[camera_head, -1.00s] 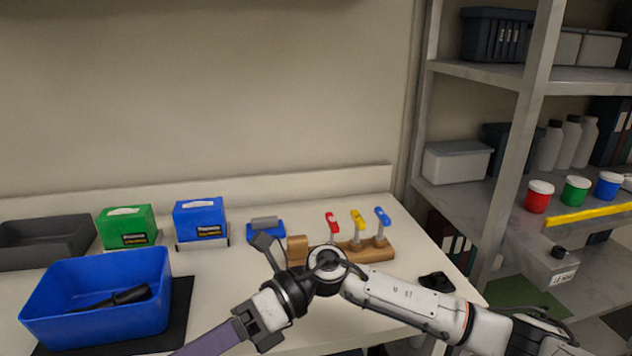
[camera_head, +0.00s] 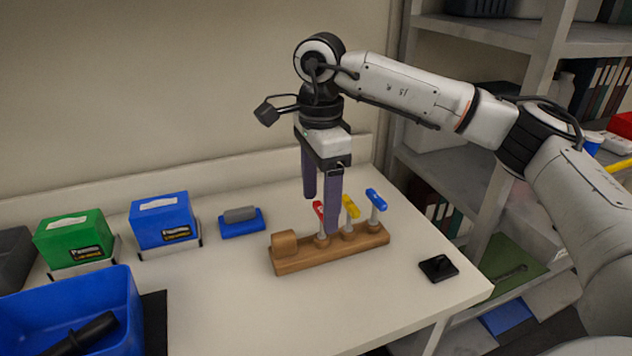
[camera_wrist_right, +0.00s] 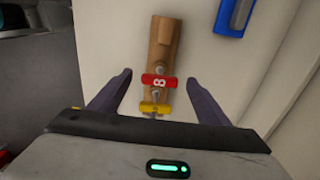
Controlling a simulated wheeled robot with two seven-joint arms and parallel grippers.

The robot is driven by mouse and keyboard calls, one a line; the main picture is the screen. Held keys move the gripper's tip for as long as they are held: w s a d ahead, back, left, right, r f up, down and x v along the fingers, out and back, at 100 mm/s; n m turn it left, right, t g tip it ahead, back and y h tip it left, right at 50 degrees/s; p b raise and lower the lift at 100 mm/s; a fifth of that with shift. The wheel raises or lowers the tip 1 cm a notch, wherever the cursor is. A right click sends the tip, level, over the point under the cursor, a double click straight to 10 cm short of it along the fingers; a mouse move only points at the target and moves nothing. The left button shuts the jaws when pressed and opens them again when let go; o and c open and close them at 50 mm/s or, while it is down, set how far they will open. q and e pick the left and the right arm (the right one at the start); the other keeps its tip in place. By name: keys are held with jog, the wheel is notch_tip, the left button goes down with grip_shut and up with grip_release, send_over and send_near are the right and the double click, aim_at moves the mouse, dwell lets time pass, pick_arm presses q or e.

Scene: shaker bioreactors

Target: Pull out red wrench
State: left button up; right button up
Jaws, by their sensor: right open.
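The red wrench (camera_head: 318,209) stands upright in a wooden rack (camera_head: 300,263), its red head up and partly hidden by my finger. In the right wrist view the red head (camera_wrist_right: 159,82) carries a white mark and lies between my fingers. The yellow wrench (camera_head: 351,205) and blue wrench (camera_head: 376,199) stand to its right in the rack. My right gripper (camera_head: 321,213) points down, open and empty, with its purple fingers around the red wrench's place. I cannot tell whether the fingers touch it. My left gripper is not in view.
A blue pad with a grey block (camera_head: 241,221) lies left of the rack. Green (camera_head: 75,240) and blue (camera_head: 162,220) boxes and a blue bin (camera_head: 100,300) stand further left. A small black object (camera_head: 438,268) lies near the table's right edge. The front table is clear.

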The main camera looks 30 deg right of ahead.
aim_at(319, 210)
notch_tip(319, 210, down, 7)
jog(key=shift+f+p, duration=0.1)
jog(key=shift+p, duration=0.2)
jog(key=c, duration=1.2)
jog(key=shift+a+r, duration=0.1)
jog(key=shift+r, duration=0.3)
jog(key=shift+r+p, duration=0.35)
jog(key=shift+p, duration=0.1)
jog(key=shift+r, duration=0.25)
jog(key=shift+r+p, duration=0.5)
